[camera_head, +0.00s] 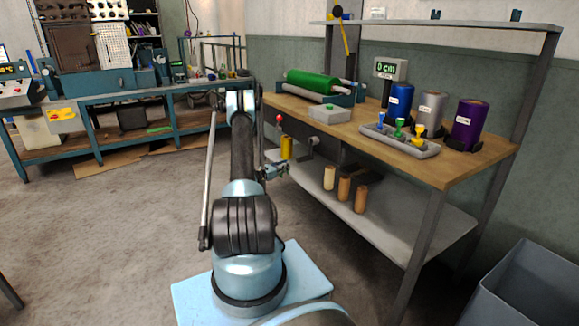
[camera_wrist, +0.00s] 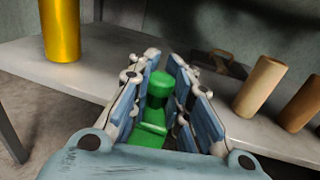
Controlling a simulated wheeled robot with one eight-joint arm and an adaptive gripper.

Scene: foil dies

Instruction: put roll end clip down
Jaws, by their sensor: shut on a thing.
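My gripper (camera_wrist: 163,62) is shut on a green piece (camera_wrist: 154,112), which looks like the roll end clip. The piece has a rounded head and a wider, stepped lower part, and it sits between the two blue-and-white fingers. In the head view my gripper (camera_head: 278,170) is beside the workbench, below its wooden top (camera_head: 470,165) and near the left end of the grey lower shelf (camera_head: 415,222). The held piece is too small to make out there. In the wrist view the shelf (camera_wrist: 98,72) lies beyond the fingers. I cannot tell whether the piece touches it.
A yellow cylinder (camera_wrist: 60,28) stands on the shelf left of my gripper. Tan and brown cylinders (camera_wrist: 262,85) stand to its right. On the top are a green roll (camera_head: 312,81), a grey box (camera_head: 329,114), a tray with coloured clips (camera_head: 388,146) and foil rolls (camera_head: 468,125).

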